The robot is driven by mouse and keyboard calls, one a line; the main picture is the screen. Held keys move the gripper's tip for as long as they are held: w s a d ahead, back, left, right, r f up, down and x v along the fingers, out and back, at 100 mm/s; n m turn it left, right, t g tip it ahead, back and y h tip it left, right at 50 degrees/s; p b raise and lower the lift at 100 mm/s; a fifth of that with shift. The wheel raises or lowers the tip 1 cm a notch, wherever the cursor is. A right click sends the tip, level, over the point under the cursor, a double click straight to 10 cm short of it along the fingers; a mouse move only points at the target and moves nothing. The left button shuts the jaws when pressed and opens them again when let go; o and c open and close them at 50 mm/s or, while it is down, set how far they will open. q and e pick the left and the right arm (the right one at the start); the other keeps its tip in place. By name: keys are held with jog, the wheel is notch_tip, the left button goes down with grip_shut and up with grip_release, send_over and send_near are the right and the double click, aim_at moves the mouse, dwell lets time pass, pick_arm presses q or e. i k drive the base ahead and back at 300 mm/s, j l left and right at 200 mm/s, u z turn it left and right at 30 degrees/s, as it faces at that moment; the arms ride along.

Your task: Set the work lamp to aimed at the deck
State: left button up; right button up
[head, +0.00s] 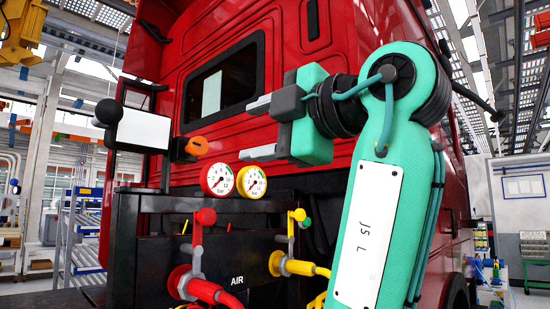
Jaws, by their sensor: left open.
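The work lamp (143,130) appears to be the white rectangular panel on a dark post at the left, above the black rack. Its pale face is turned toward me, roughly upright. A black ball (107,112) sticks out at its left edge. My left gripper (257,128) is open and empty, with its two grey fingers pointing left. It is to the right of the lamp, apart from it, in front of the red cab. My right gripper is not in view.
An orange knob (197,146) on a dark block sits between lamp and gripper. Two gauges, red (218,180) and yellow (252,182), stand below the gripper. Red (206,217) and yellow (298,215) valve handles rise from the black rack (150,203). The red cab (290,60) is behind.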

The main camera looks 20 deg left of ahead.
aim_at(128, 129)
jog(key=k+l, duration=0.1)
jog(key=l, duration=0.25)
jog(key=k+l, duration=0.1)
jog(key=l, duration=0.25)
jog(key=k+l, duration=0.1)
jog(key=l, duration=0.25)
jog(key=k+l, duration=0.1)
jog(key=l, duration=0.25)
